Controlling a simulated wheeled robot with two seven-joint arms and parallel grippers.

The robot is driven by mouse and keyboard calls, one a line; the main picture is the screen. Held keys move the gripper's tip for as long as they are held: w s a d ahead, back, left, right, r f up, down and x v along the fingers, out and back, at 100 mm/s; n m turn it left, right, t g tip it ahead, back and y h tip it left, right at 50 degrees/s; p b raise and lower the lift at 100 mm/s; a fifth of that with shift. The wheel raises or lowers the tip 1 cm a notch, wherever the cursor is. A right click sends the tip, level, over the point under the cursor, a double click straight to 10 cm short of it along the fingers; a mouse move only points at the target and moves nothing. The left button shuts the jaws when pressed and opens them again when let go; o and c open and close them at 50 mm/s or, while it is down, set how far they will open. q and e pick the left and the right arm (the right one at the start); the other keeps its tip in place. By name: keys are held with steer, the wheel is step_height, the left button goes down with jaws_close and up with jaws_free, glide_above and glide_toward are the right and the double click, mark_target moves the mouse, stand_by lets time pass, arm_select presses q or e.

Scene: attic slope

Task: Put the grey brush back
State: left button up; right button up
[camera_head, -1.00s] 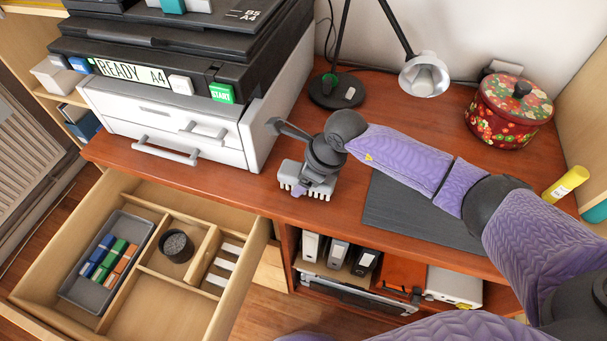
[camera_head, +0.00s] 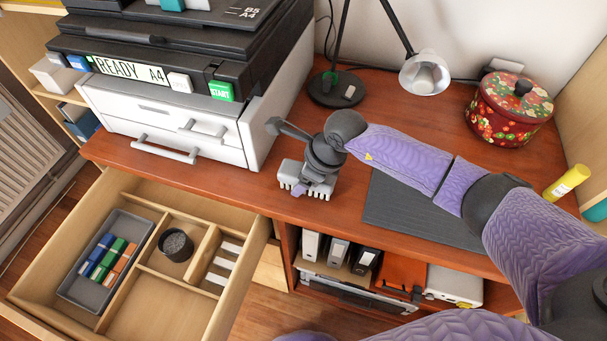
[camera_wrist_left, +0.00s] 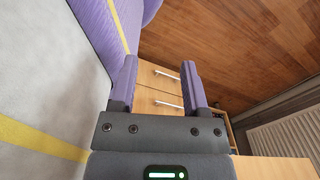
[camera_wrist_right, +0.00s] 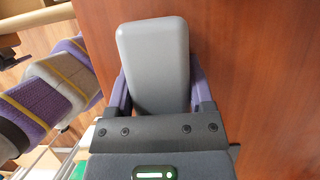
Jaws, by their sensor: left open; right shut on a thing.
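The grey brush (camera_head: 290,171) is in my right gripper (camera_head: 304,184), over the desk just right of the printer. Its toothed underside points down at the desktop. I cannot tell whether it touches the wood. In the right wrist view the brush (camera_wrist_right: 153,60) is a smooth, rounded grey block between the purple fingers. My left gripper (camera_wrist_left: 159,75) is open and empty in the left wrist view, with drawer fronts and a wooden floor beyond it. It is not seen in the head view.
An open drawer (camera_head: 225,313) holds a grey tray (camera_head: 76,291) of coloured blocks, a dark round cup (camera_head: 176,244), white strips and a bare front compartment. The printer (camera_head: 262,130) stands left, a lamp (camera_head: 425,75) behind, a red flowered pot (camera_head: 505,115) and dark mat (camera_head: 400,213) right.

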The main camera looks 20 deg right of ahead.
steer(key=shift+f, duration=0.1)
steer(key=o, duration=1.2)
steer(key=shift+c, duration=0.2)
steer(key=p+v, duration=0.3)
steer(key=v, duration=0.6)
steer(key=shift+r, duration=0.3)
steer(key=shift+d+r, duration=0.15)
steer(key=shift+s, duration=0.15)
